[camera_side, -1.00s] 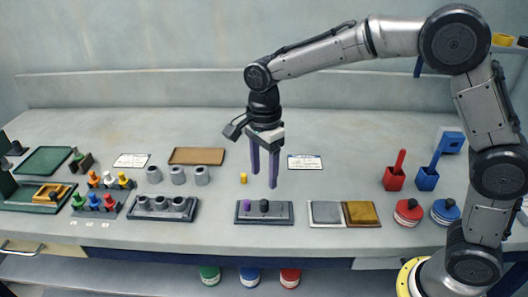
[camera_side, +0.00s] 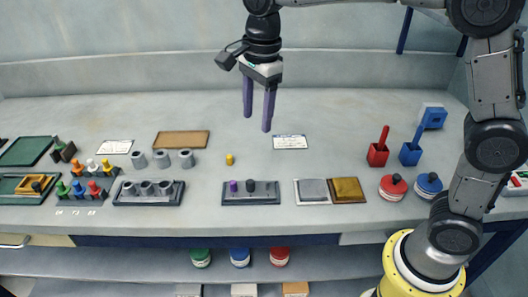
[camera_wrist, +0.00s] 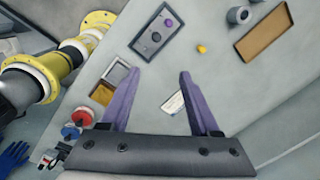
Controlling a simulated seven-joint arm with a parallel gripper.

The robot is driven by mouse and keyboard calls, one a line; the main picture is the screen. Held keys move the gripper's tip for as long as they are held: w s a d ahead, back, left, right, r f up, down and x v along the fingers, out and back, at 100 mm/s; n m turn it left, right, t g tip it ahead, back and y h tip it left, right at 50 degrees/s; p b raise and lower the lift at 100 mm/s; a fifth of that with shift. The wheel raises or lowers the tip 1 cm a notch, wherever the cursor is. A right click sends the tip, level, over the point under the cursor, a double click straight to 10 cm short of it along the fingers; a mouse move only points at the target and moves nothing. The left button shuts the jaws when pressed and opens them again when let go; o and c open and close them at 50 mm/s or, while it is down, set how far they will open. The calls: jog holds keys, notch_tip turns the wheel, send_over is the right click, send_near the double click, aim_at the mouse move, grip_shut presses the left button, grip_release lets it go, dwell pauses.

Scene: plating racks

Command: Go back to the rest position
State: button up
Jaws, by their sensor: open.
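My gripper (camera_side: 258,108) is raised well above the bench, in the upper middle of the side view. Its two purple fingers are apart with nothing between them. In the wrist view the open fingers (camera_wrist: 155,78) point over the bare bench near a white label card. A dark rack (camera_side: 251,199) with a purple peg (camera_side: 233,186) and a dark peg (camera_side: 250,186) sits below on the bench. A small yellow piece (camera_side: 229,160) stands on the bench behind that rack.
Grey cylinders (camera_side: 162,159) and a grey rack (camera_side: 149,201) stand to the left, with coloured pegs (camera_side: 91,170) and green trays beyond. A silver and gold pad pair (camera_side: 347,190), red and blue holders (camera_side: 378,155) and round pots (camera_side: 392,187) are at right. The back of the bench is mostly clear.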

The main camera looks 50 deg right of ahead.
jog(key=s+d+r+n+t, duration=0.2)
jog(key=s+d+r, duration=0.15)
jog(key=s, duration=0.35)
jog(key=s+d+r+n+t, duration=0.15)
jog(key=s+d, duration=0.25)
jog(key=s, duration=0.4)
jog(key=s+d+f+n+t, duration=0.1)
jog(key=s+f+n, duration=0.6)
jog(key=n, duration=0.9)
jog(key=shift+s+d+f, duration=0.2)
jog(key=shift+s+d, duration=0.2)
jog(key=shift+s, duration=0.5)
